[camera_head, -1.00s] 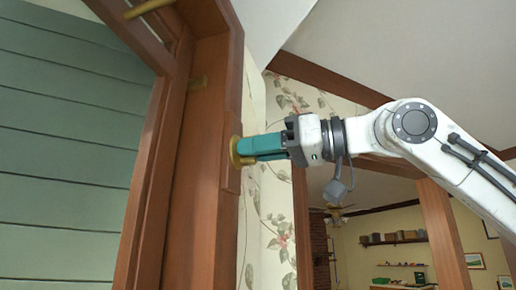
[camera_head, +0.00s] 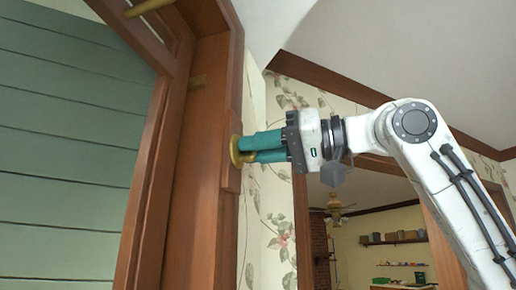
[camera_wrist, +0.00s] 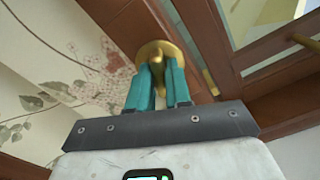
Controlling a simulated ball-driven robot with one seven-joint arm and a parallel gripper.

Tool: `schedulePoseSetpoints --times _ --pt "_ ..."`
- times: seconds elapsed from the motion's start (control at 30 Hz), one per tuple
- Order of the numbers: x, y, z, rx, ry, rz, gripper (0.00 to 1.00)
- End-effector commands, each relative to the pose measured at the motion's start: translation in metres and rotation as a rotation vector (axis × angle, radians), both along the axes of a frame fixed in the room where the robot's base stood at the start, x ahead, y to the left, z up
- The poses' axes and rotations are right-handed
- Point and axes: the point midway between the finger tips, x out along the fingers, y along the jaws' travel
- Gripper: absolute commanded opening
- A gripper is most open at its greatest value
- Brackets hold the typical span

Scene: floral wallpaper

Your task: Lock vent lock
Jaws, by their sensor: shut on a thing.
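The vent lock is a round brass piece (camera_head: 236,151) on the brown wooden frame, at the left end of my gripper in the head view. In the wrist view its brass disc (camera_wrist: 160,54) and a narrow raised knob (camera_wrist: 156,62) show at the fingertips. My gripper (camera_head: 247,150) has teal fingers that reach to the lock. In the wrist view the gripper (camera_wrist: 158,76) is shut on the knob, one finger on each side of it. The fingers hide part of the lock.
The wooden frame (camera_head: 203,180) stands around a window with green siding (camera_head: 70,170) behind it. A brass bar (camera_head: 148,7) is at the top left. Floral wallpaper (camera_head: 280,225) lies right of the frame. A doorway opens to a room with shelves (camera_head: 393,239).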

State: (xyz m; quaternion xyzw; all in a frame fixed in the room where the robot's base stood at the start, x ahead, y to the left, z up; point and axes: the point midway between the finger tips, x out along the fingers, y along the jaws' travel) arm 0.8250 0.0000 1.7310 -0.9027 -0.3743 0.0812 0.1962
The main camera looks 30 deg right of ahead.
Motion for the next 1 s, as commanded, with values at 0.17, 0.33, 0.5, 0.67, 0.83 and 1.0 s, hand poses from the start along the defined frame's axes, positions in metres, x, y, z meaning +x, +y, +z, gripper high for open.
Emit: schedulePoseSetpoints --times 0.17,0.33,0.5,0.67,0.83,1.0 --pt "0.0009 -0.0002 -0.0007 0.121 0.119 0.001 0.0" --pt "0.0009 -0.0002 -0.001 0.234 0.234 0.001 0.0" --pt "0.0011 -0.0004 -0.0014 0.347 0.347 0.0 0.0" --pt "0.0013 -0.0006 -0.0016 0.455 0.456 0.0 0.0" --pt "0.0016 -0.0004 -0.002 0.567 0.57 0.001 0.0" --pt "0.0014 -0.0008 -0.0022 0.67 0.671 -0.001 0.0"
